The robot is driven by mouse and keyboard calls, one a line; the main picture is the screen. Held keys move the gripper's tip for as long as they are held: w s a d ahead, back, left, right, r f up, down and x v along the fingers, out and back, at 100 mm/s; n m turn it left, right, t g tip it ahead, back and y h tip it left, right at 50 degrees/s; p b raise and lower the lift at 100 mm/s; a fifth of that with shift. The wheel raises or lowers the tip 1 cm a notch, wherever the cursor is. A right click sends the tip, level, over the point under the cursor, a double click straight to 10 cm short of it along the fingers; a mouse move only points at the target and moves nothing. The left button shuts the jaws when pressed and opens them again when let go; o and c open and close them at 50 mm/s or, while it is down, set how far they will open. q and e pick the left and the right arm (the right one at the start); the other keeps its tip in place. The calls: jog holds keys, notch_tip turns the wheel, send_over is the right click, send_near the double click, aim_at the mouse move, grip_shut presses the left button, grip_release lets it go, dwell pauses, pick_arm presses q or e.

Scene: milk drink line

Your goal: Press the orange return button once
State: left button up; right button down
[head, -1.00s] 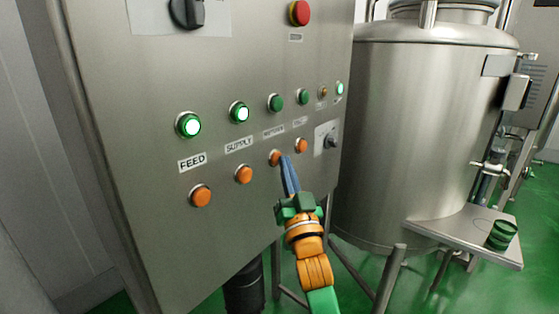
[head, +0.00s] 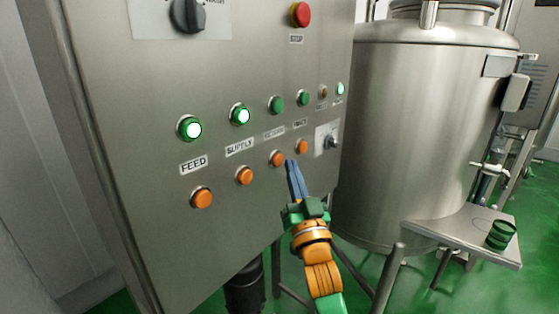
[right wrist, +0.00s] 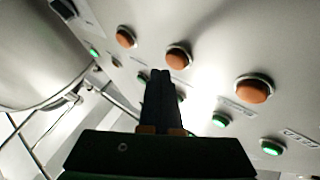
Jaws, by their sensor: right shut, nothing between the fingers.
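The orange return button (head: 277,159) is third from the left in the lower row on the steel panel, below the "RETURN" label (head: 273,134). It is in full view in the head view and shows in the right wrist view (right wrist: 178,56). My right gripper (head: 291,163) is shut and empty, with its dark fingertips just right of and slightly below this button, apparently off it. In the right wrist view the shut fingers (right wrist: 160,75) point at the panel. The green lamp (head: 276,105) above the return button is unlit. My left gripper is out of view.
Other orange buttons for feed (head: 202,197), supply (head: 244,175) and a fourth (head: 302,146) flank it. Feed (head: 190,128) and supply lamps (head: 240,115) glow. A red stop button (head: 300,14) sits above. A steel tank (head: 425,130) stands right of the panel.

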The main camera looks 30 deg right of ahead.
jog(key=s, duration=0.1)
jog(key=s+d+p, duration=0.1)
jog(key=s, duration=0.1)
jog(key=s+d, duration=0.1)
jog(key=shift+s+p, duration=0.3)
jog(key=shift+p, duration=0.05)
dwell(0.5)
